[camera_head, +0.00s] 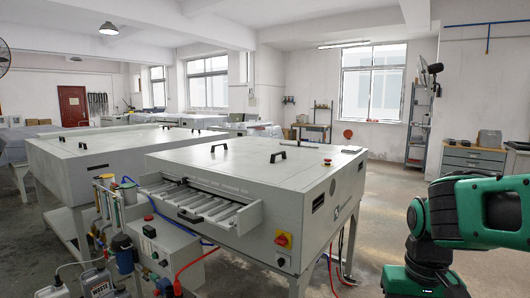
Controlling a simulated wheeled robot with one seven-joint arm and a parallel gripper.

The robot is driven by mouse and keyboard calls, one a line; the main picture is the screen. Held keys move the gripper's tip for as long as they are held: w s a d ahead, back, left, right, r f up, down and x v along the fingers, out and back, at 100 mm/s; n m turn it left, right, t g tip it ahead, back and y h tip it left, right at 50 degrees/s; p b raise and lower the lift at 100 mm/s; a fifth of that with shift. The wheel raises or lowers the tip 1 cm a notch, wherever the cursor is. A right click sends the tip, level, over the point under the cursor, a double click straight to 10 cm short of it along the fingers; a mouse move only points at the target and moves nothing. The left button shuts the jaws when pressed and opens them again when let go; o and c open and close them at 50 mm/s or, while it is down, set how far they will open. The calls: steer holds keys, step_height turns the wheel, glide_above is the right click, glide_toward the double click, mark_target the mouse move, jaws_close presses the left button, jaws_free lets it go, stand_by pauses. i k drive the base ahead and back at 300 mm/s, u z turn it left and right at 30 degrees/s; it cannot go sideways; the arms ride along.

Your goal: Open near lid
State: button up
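The near plate processor (270,180) is a large pale grey machine on legs in the middle of the view. Its flat top lid (238,158) looks closed and lies level. Two dark handles stand on the lid, one towards its right side (278,156) and one towards its back left (218,147). My gripper is out of view.
A roller tray (205,208) sticks out of the machine's front left. A control box (165,248), bottles, and red and blue hoses crowd below it. A red button (327,161) sits on top. A second machine (90,155) stands behind left. Floor at the right is clear.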

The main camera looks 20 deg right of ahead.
mark_target(274, 167)
steer(key=i, duration=0.85)
steer(key=z, duration=0.05)
